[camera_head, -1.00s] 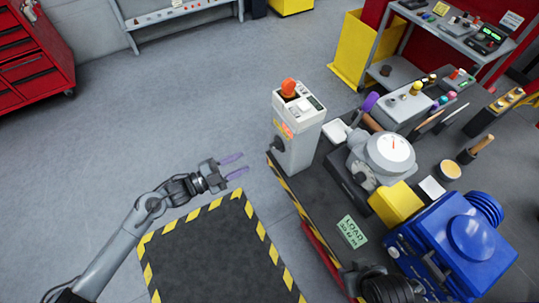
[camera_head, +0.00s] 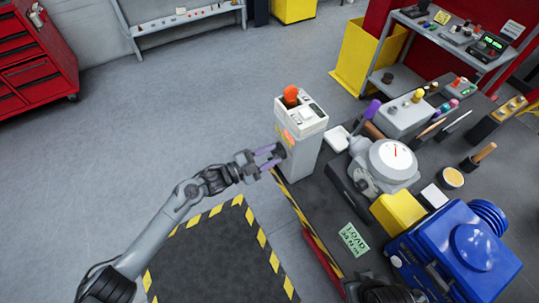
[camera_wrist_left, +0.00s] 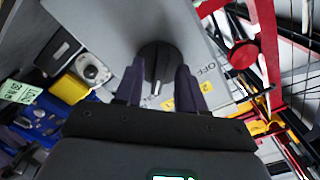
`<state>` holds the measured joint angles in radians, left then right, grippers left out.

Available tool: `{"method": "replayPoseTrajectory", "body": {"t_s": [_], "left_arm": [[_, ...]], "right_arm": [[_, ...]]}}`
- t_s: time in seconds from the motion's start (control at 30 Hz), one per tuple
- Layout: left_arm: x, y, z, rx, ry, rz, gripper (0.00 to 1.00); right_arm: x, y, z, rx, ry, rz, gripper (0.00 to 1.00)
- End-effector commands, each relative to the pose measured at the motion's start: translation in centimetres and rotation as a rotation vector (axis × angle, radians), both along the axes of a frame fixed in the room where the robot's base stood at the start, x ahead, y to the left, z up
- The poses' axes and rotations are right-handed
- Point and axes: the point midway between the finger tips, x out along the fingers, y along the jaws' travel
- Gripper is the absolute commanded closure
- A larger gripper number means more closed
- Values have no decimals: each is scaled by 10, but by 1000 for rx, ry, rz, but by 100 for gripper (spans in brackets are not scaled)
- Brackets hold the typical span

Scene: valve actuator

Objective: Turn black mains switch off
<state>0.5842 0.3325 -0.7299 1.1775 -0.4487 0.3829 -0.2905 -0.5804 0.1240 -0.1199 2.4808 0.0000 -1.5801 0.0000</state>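The black mains switch is a rotary knob (camera_wrist_left: 155,66) on the face of a grey control box (camera_head: 303,122). In the left wrist view its white pointer line faces the bottom of the picture, and "OFF" is printed to its right. In the head view the knob is partly hidden by the fingers. My left gripper (camera_head: 277,156) has purple fingers and is open, one finger on each side of the knob. It also shows in the left wrist view (camera_wrist_left: 158,82). I cannot tell whether the fingers touch the knob.
An orange-red button (camera_head: 291,94) tops the control box. A dial gauge (camera_head: 393,159), a yellow block (camera_head: 397,211) and a blue machine (camera_head: 455,250) crowd the bench to the right. The floor left of the box is clear, with a striped mat (camera_head: 213,262).

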Motion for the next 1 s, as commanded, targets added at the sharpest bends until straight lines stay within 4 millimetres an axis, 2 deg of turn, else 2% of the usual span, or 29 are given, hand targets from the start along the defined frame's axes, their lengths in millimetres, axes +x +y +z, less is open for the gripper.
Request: {"method": "replayPoseTrajectory", "body": {"t_s": [0.2, 0.47, 0.77, 1.0], "left_arm": [[0, 0, 0, 0, 0, 0, 61], [0, 0, 0, 0, 0, 0, 100], [0, 0, 0, -5, 10, 0, 100], [0, 0, 0, -47, 82, 0, 100]], "right_arm": [[0, 1, 0, 5, 1, -3, 57], [0, 2, 0, 8, 1, -5, 57], [0, 2, 0, 8, 2, -5, 57], [0, 1, 2, 2, 1, -1, 57]]}}
